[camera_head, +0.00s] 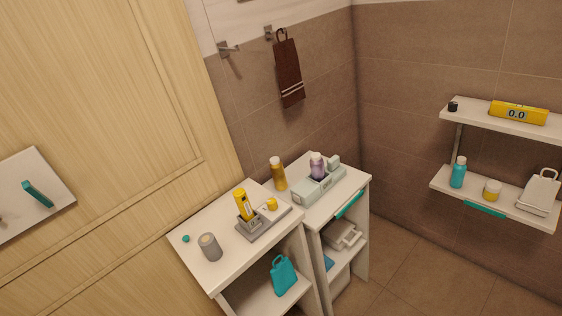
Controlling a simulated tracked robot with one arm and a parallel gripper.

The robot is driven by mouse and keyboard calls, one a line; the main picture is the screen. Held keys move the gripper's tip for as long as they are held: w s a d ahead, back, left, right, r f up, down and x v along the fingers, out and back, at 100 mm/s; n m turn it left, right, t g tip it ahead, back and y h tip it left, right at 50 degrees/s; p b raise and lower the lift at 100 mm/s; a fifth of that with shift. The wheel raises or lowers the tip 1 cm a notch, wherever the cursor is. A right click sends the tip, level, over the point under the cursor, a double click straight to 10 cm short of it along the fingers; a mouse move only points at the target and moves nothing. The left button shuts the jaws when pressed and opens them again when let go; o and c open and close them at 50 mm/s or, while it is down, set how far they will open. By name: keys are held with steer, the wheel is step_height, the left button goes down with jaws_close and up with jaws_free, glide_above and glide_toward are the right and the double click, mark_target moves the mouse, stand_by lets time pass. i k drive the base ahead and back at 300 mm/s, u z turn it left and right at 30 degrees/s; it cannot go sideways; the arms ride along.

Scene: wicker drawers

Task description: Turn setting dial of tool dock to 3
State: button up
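A grey dock (259,226), which looks like the tool dock, sits on top of the left white cabinet. A yellow tool (243,206) stands upright in its left part. A small yellow knob (271,203), which looks like the setting dial, is on its right part. The dial's markings and setting are too small to read. My gripper is not in view.
A grey cup (209,246) and a small teal item (186,239) are left of the dock. The right cabinet (316,213) holds a pale dock (311,190) with a purple bottle (317,166), and an amber bottle (278,174). Wall shelves (490,122) are at right; floor (400,275) is clear.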

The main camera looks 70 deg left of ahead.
mark_target(272, 203)
steer(key=u, duration=0.5)
steer(key=i, duration=1.15)
steer(key=u, duration=0.65)
steer(key=k, duration=0.7)
steer(key=u, duration=0.2)
steer(key=i, duration=0.75)
steer(key=z, duration=0.15)
